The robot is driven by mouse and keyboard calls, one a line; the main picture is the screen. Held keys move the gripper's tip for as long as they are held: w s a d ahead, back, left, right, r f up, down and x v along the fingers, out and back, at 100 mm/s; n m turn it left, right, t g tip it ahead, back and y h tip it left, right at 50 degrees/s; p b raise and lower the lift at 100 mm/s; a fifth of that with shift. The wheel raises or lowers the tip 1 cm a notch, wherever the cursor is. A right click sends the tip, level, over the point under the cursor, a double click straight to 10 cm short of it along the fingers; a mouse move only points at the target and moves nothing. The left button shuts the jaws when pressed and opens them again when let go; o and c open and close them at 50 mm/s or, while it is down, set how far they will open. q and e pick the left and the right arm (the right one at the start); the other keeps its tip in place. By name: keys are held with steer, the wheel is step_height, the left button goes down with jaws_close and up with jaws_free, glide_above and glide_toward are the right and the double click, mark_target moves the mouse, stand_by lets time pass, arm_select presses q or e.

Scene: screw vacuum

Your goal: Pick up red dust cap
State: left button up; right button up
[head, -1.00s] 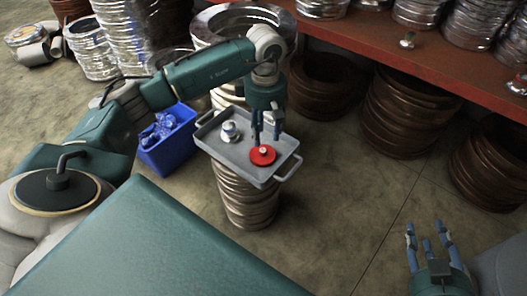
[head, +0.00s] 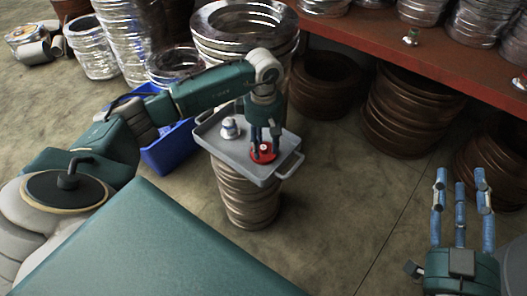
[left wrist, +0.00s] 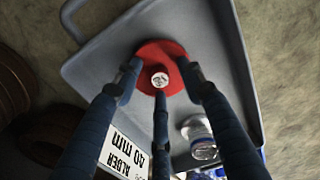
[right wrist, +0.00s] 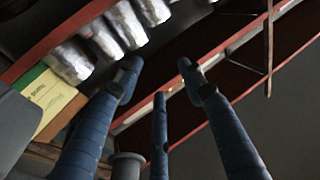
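The red dust cap (head: 264,157) is a flat red disc with a small pale knob in its middle. It lies on the grey tray (head: 240,166), near the tray's right end. My left gripper (head: 264,150) is down at the cap with its fingers spread around the knob. In the left wrist view the cap (left wrist: 158,52) shows between the open fingertips (left wrist: 160,76); whether they touch it I cannot tell. My right gripper (head: 461,180) is open and empty at the lower right, away from the tray.
A silver fitting (head: 230,129) stands on the tray, left of the cap. The tray rests on stacked metal rings (head: 248,200). A blue bin (head: 168,152) stands to its left. A red shelf (head: 440,75) with more coils runs behind. The floor right of the tray is clear.

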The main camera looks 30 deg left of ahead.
arm_select(q)
steer(key=c, duration=0.9)
steer(key=shift+r, duration=0.1)
